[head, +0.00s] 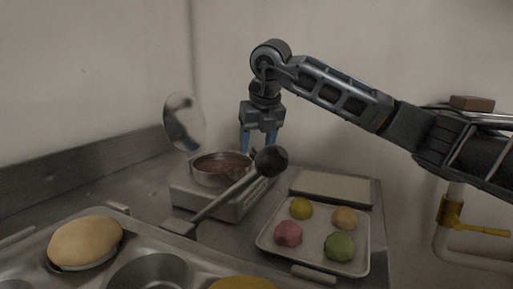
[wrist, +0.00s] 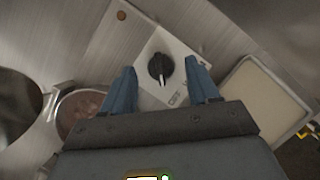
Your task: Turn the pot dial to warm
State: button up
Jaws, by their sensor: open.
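The pot dial (wrist: 160,68) is a round black knob on a pale plate in the wrist view. Its white pointer mark faces down in the picture, toward the printed OFF; a second label to the right is partly hidden by a finger. My gripper (wrist: 162,84) is open, with its blue fingers on either side of the dial and apart from it. In the head view my gripper (head: 259,142) points down above the warmer (head: 238,206), beside the pot (head: 222,182) of brown filling. The dial is hidden there.
A rod lever with a black ball (head: 271,159) rises in front of the warmer in the head view. A tray with several coloured buns (head: 264,240) and a pale-filled tray (head: 333,188) lie to the right. A muffin tin (head: 100,273) fills the front left. A round lid (head: 185,122) stands behind.

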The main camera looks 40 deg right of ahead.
jog(key=shift+w+d+f, duration=0.1)
jog(key=shift+w+f, duration=0.1)
jog(key=shift+f, duration=0.3)
jog(key=c, duration=1)
